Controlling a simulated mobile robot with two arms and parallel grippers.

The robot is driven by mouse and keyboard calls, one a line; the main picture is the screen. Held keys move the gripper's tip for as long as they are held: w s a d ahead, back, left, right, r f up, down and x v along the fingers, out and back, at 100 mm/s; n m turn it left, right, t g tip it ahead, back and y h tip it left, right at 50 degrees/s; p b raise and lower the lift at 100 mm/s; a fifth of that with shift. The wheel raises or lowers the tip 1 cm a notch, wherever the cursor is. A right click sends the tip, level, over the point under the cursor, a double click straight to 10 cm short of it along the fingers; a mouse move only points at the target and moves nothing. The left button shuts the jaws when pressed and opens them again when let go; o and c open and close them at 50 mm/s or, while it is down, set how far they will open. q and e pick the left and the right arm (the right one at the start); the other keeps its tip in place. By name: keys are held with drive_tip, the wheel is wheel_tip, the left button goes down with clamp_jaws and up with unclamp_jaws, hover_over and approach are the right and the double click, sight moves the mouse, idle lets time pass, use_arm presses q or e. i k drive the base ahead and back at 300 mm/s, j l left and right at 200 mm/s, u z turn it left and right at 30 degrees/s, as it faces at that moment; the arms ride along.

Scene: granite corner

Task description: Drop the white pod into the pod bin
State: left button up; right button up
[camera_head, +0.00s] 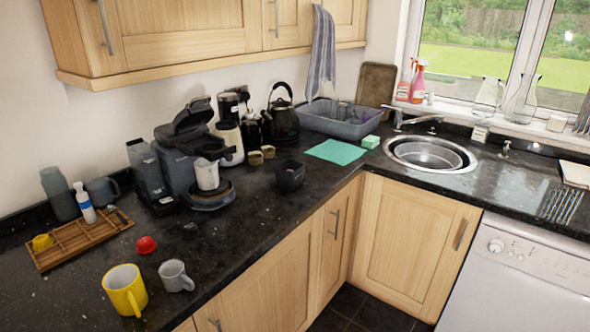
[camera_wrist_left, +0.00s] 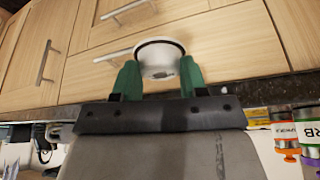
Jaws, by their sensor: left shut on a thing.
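In the left wrist view my left gripper (camera_wrist_left: 158,78) has its two green fingers closed on the sides of a white pod (camera_wrist_left: 160,52) with a dark rim. Pale wooden cabinet fronts lie behind the pod. Neither gripper shows in the head view, and the held pod is not seen there. A small open black container (camera_head: 290,177), which looks like the pod bin, stands on the dark counter right of the coffee machine (camera_head: 178,160). My right gripper is not in view.
A red pod (camera_head: 146,245) lies near a wooden rack (camera_head: 75,243) holding a yellow pod (camera_head: 42,242). A yellow mug (camera_head: 125,290) and a grey mug (camera_head: 176,276) stand in front. A teal cloth (camera_head: 336,151) lies beyond the container.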

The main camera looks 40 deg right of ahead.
sight(289, 175)
drive_tip(key=i+l, duration=0.1)
drive_tip(key=l, duration=1.05)
drive_tip(key=i+l, duration=0.15)
drive_tip(key=l, duration=0.4)
drive_tip(key=i+l, duration=0.1)
drive_tip(key=l, duration=1.05)
drive_tip(key=i, duration=0.05)
